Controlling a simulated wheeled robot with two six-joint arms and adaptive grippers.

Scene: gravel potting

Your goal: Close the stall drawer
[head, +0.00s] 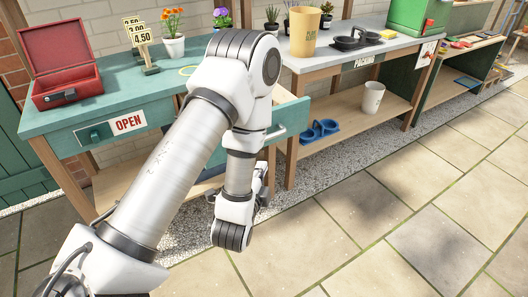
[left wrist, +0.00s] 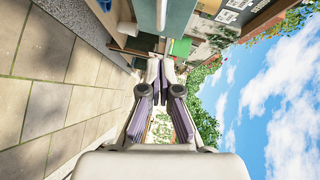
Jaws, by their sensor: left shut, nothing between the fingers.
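The stall drawer (head: 291,116) is pulled out from the right part of the teal stall table (head: 62,118) in the head view. Its front is pale green with a light bar handle (head: 276,133). My left arm crosses in front and hides part of the drawer and table. My left gripper (head: 264,184) hangs low in front of the stall, below the drawer, partly hidden by my wrist. In the left wrist view my left gripper (left wrist: 160,66) is shut, with its fingertips together and empty. My right gripper is not in view.
A red open box (head: 62,75), price signs (head: 140,38) and a potted orange flower (head: 173,35) stand on the stall. A grey-topped bench (head: 400,45) stands to the right, with blue clogs (head: 320,130) and a white bucket (head: 373,97) below. The paving (head: 400,210) in front is clear.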

